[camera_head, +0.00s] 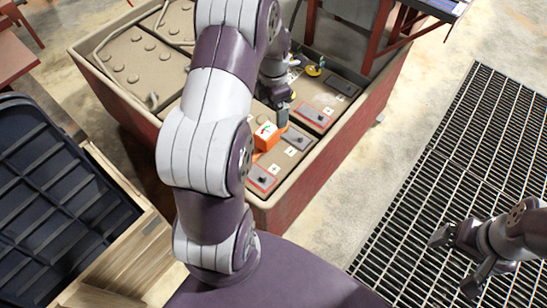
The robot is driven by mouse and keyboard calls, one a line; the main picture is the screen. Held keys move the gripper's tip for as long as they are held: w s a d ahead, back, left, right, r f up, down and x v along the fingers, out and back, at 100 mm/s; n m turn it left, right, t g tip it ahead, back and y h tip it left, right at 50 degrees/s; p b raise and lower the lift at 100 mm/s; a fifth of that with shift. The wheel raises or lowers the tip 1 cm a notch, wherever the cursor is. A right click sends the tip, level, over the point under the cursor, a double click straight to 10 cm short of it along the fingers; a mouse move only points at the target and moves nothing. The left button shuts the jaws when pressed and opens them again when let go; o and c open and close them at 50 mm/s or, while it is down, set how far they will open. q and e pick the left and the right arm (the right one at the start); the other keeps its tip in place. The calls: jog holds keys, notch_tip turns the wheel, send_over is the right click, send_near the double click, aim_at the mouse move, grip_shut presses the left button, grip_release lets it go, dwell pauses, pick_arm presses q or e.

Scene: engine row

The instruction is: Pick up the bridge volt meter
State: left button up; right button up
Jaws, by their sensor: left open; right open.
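A small orange box with a white face and red and green marks, which looks like the bridge volt meter (266,136), sits on top of the battery box at its near end. My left gripper (280,110) is just beyond the meter, pointing down, close to its far side. One dark finger shows clearly; the other is partly hidden, and I cannot tell if the fingers touch the meter. The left gripper is open. My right gripper (456,262) is open and empty, low at the right over the floor grating.
The battery box (293,199) has a raised rim and several red and black terminals. A yellow item (314,71) lies farther back. A wooden crate with a black ribbed tray (55,190) stands at the left. Dark floor grating (480,150) covers the right. A red frame (378,40) rises behind.

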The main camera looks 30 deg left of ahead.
aim_at(267, 130)
pick_arm(q)
jog(key=a+f+n, duration=0.1)
jog(key=f, duration=0.1)
jog(key=a+f+n+b, duration=0.1)
jog(key=n, duration=0.1)
jog(key=f+n+b, duration=0.1)
jog(key=f, duration=0.1)
jog(key=shift+w+a+f, duration=0.3)
jog(key=shift+w+a, duration=0.05)
jog(key=shift+a, duration=0.05)
jog(key=shift+n, duration=0.4)
notch_tip(267, 130, down, 6)
jog(key=shift+a+f+b, duration=0.1)
jog(key=shift+f+b, duration=0.1)
jog(key=shift+b, duration=0.7)
notch_tip(267, 130, down, 6)
jog(key=shift+r+b, duration=0.2)
jog(key=shift+b, duration=1.05)
pick_arm(e)
notch_tip(267, 130, down, 8)
pick_arm(q)
jog(key=shift+r, duration=0.1)
jog(key=c, duration=1.3)
